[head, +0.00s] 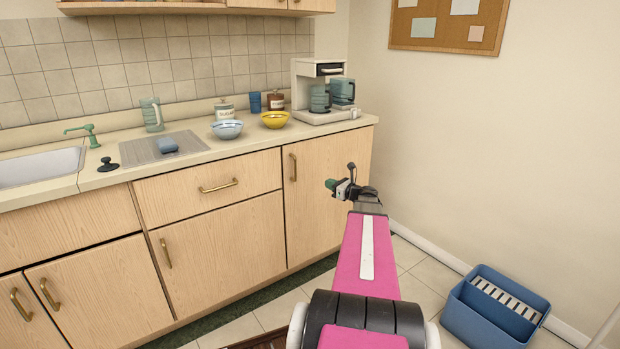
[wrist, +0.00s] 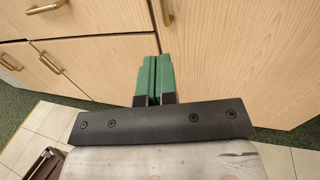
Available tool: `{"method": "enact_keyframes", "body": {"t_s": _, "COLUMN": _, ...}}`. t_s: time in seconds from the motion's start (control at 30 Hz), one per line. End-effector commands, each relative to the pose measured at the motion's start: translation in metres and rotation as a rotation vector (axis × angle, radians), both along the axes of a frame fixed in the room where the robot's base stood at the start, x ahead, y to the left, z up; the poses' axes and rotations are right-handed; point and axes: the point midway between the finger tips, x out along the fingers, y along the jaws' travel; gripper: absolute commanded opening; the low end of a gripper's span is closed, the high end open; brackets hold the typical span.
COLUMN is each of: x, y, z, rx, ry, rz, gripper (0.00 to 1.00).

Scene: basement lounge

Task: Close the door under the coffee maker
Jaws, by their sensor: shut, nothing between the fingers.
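The coffee maker (head: 325,92) stands at the right end of the counter. The pale wood door (head: 330,200) below it has a vertical brass handle (head: 293,167) near its left edge. The door looks flush or nearly flush with the cabinet front, with a dark line along its left edge; I cannot tell if a small gap remains. My gripper (head: 331,184) is in front of the door, right of the handle. In the wrist view, the green fingers (wrist: 153,62) are together and empty, pointing at the door's left edge; contact is unclear. The door (wrist: 235,60) fills the right side there.
A drawer (head: 210,188) and another door (head: 220,250) lie left of this door, both shut. Bowls, jars and cups stand on the counter (head: 250,142). A blue bin (head: 492,310) sits on the tiled floor at right. The wall (head: 480,150) is close on the right.

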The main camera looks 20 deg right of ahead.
Motion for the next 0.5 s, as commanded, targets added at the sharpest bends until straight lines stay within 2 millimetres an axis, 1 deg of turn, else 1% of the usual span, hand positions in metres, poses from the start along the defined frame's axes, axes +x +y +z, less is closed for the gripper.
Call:
{"method": "enact_keyframes", "body": {"t_s": 0.17, "x": 0.017, "y": 0.007, "z": 0.000, "rx": -0.001, "ry": -0.003, "rz": 0.002, "gripper": 0.00}}
{"method": "enact_keyframes", "body": {"t_s": 0.5, "x": 0.074, "y": 0.036, "z": -0.002, "rx": 0.000, "ry": -0.001, "rz": 0.003, "gripper": 0.00}}
